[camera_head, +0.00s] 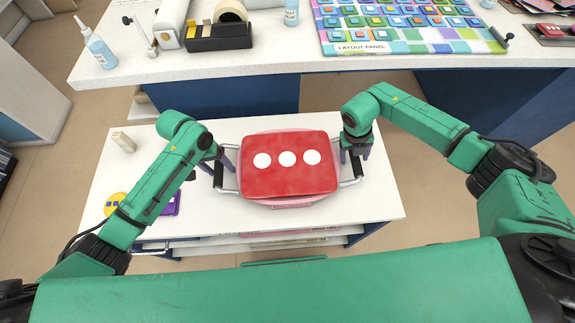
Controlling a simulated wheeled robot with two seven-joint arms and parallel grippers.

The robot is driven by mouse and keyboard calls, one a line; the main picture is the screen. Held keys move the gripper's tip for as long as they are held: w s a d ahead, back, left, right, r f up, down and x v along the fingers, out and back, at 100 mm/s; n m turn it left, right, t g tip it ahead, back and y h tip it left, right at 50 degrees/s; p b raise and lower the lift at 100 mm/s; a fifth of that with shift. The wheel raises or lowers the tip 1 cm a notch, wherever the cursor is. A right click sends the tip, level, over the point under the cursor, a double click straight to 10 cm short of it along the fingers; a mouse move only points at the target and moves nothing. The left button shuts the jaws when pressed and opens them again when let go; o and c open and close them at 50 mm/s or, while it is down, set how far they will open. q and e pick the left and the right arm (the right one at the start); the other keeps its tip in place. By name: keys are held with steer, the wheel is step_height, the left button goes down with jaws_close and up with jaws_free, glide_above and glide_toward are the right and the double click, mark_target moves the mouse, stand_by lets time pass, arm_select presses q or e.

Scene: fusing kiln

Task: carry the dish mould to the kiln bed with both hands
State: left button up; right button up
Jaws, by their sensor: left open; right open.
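The dish mould appears to be the red slab (288,182) with three white dots, or what lies under it. It rests on a pink base (292,205) with metal handles at its left and right, on a white-topped cart (365,201). My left gripper (228,160) is open at the left handle (220,178). My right gripper (354,152) is open at the right handle (352,178). I cannot tell whether the fingers touch the handles. No kiln bed can be made out for certain in this view.
A white workbench (290,48) stands behind the cart, with a layout panel (410,30), a tape dispenser (220,36) and a bottle (97,44). A small beige block (123,142), a yellow disc (114,203) and a purple item (172,204) lie on the cart's left side.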

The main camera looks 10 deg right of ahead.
arm_select(q)
jaws_close()
arm_select(e)
jaws_close()
arm_select(q)
steer(key=shift+w+r, duration=0.1)
steer(key=shift+r, duration=0.05)
arm_select(e)
steer(key=shift+w+r, duration=0.1)
steer(key=shift+r, duration=0.05)
stand_by(0.7)
